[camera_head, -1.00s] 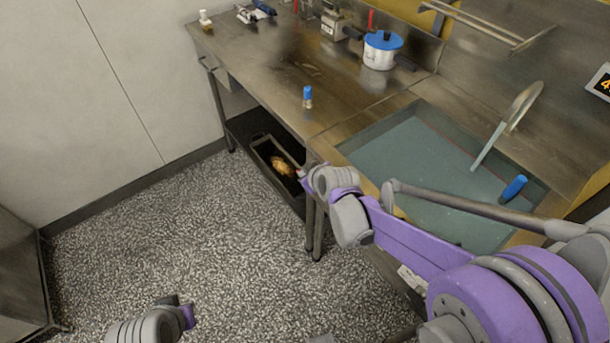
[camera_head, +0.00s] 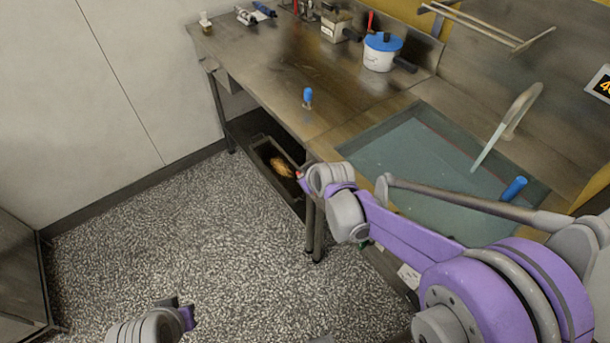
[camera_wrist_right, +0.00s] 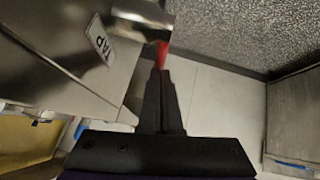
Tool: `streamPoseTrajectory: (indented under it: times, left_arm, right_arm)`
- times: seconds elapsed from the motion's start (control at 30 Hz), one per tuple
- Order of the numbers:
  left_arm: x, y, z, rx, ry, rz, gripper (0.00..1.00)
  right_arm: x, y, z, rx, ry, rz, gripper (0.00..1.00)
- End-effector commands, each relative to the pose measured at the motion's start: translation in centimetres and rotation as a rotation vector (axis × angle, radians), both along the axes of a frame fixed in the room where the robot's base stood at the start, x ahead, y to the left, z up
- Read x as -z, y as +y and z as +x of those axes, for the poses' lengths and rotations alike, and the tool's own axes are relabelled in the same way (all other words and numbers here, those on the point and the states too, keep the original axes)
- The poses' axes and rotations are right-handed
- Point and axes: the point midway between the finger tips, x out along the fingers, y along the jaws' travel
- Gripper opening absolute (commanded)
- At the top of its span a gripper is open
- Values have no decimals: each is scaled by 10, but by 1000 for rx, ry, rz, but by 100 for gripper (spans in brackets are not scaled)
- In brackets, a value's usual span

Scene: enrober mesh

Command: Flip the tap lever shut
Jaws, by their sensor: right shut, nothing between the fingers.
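The tap lever is red (camera_wrist_right: 161,54) in the right wrist view, beside a metal tap body (camera_wrist_right: 143,20) at the bench edge. A plate marked TAP (camera_wrist_right: 100,39) sits on the metal panel nearby. My right gripper (camera_wrist_right: 162,74) is shut and empty, its fingertips at the lever's end; I cannot tell whether they touch. In the head view my right arm hides most of that area; a small red spot (camera_head: 299,174) shows at its wrist. My left gripper (camera_head: 180,308) is low at the bottom left over the floor; its fingers are not clear.
A blue-topped item (camera_head: 308,97) stands near the bench's front edge, a blue-lidded pot (camera_head: 381,52) farther back. A tray (camera_head: 262,150) lies below. The left floor is clear.

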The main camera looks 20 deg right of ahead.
Motion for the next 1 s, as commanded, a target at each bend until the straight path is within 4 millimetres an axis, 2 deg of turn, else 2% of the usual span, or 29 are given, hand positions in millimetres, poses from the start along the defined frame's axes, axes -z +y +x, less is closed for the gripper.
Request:
streamPoseTrajectory:
  times: [0.37,0.67,1.0]
  left_arm:
    - [-3,0,0,0,-1,0,0]
    - [-1,0,0,0,0,0,0]
    - [11,0,-1,0,3,0,0]
  right_arm:
    - [8,2,5,-2,149,-55,0]
    - [25,4,10,-1,410,-150,0]
    - [46,4,9,0,714,-260,0]
